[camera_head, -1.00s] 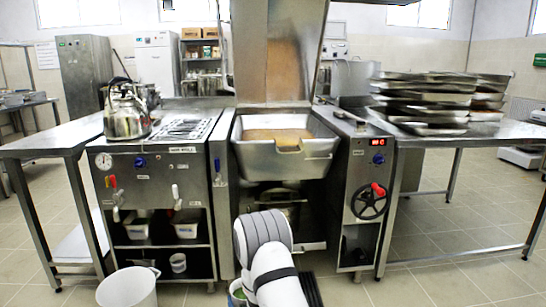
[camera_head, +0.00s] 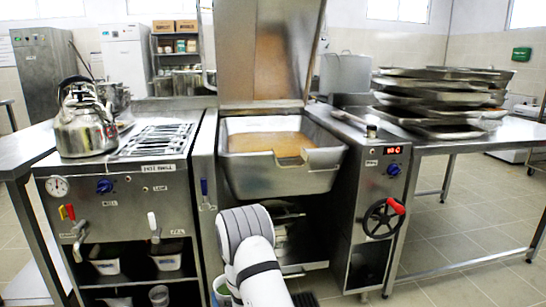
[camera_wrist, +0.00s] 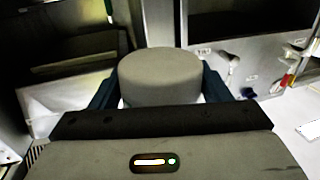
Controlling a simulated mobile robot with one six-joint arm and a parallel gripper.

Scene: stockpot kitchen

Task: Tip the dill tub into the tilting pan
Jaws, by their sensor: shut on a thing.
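The tilting pan (camera_head: 262,178) stands open ahead of me in the head view, with orange-brown contents inside and its lid (camera_head: 258,50) raised. My gripper (camera_wrist: 160,92) is shut on the dill tub (camera_wrist: 160,72), a round pale-grey shape between the two dark fingers in the wrist view. In the head view a sliver of a pale tub with green in it (camera_head: 221,293) shows beside my arm, low in front of the pan; the rest of it and my gripper are hidden there.
A kettle (camera_head: 85,125) stands on the left counter beside a slatted top. The right pedestal has a handwheel (camera_head: 382,218) with a red knob. Stacked metal trays (camera_head: 435,100) fill part of the right table (camera_head: 470,135). Floor at the right (camera_head: 470,225) is clear.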

